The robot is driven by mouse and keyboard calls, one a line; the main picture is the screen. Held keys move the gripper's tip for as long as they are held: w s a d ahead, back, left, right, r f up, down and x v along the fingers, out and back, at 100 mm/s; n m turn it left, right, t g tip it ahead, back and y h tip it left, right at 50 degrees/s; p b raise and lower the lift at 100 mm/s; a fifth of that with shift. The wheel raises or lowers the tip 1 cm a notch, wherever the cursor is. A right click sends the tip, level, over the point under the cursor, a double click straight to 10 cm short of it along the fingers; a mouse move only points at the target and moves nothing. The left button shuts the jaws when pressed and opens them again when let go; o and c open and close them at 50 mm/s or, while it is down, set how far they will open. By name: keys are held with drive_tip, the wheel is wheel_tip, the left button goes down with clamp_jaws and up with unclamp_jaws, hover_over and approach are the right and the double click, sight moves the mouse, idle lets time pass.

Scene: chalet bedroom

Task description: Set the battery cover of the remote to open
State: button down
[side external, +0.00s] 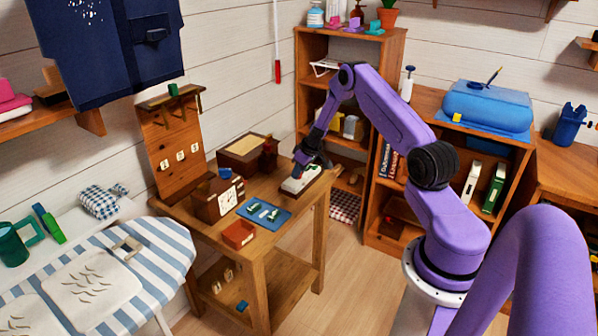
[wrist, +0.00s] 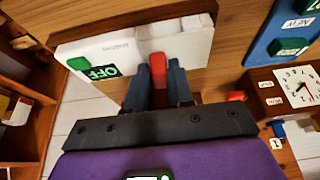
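A white device (wrist: 120,50), which seems to be the remote, lies on the wooden table (side external: 236,172), partly under my gripper. It carries a green OFF label (wrist: 104,72) and a green block (wrist: 78,64) at its left end. In the side external view the white device (side external: 301,180) sits at the table's right end. My gripper (wrist: 158,75) is over its near edge, its fingers close on both sides of a red tab (wrist: 157,68). The tab fills the gap between them. I cannot tell where the battery cover's edges are or whether it is open.
A blue mat (side external: 282,217) with green pieces and a clock box (side external: 228,197) stand left of the device. A small red box (side external: 239,234) is at the table's front edge. A brown box (side external: 240,160) stands behind. A shelf (side external: 350,50) rises behind the table.

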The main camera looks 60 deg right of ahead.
drive_tip(key=shift+a, duration=3.25)
drive_tip(key=c, duration=1)
unclamp_jaws()
drive_tip(key=shift+c, duration=0.2)
drive_tip(key=v, duration=1.7)
drive_tip(key=shift+s+r, duration=0.15)
